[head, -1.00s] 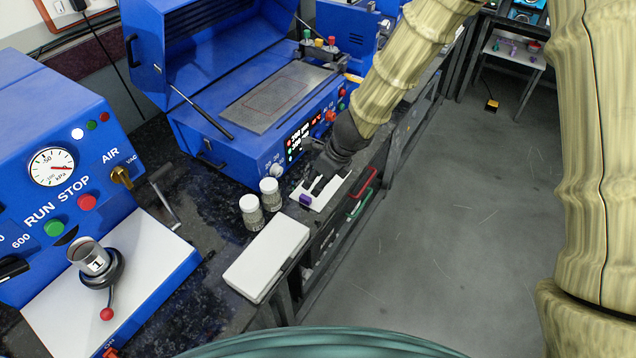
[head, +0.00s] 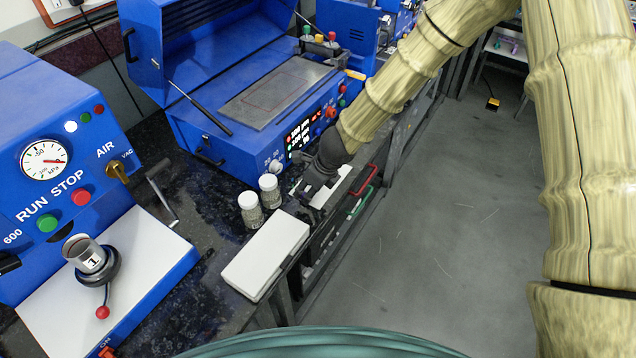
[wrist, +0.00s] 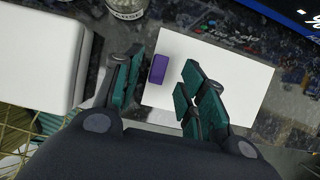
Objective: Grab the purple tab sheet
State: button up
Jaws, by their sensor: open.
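The purple tab sheet shows in the wrist view as a small purple block (wrist: 158,69) on a flat white sheet (wrist: 243,88). My gripper (wrist: 157,85) is open, with one finger left of the purple block and the other to its right. I cannot tell from this view how far above it the fingers are. In the head view my gripper (head: 314,188) is low over the white sheet (head: 338,186) at the bench's front edge. The purple block is hidden there behind my gripper.
A closed white box (head: 266,254) lies left of my gripper. Two lidded jars (head: 251,210) (head: 270,191) stand close by on the dark bench. The blue heated machine (head: 220,140) with a raised lid is behind. Red and green handles (head: 365,181) stick out at the bench front.

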jog(key=shift+x, duration=1.1)
jog(key=shift+c, duration=0.5)
grip_shut()
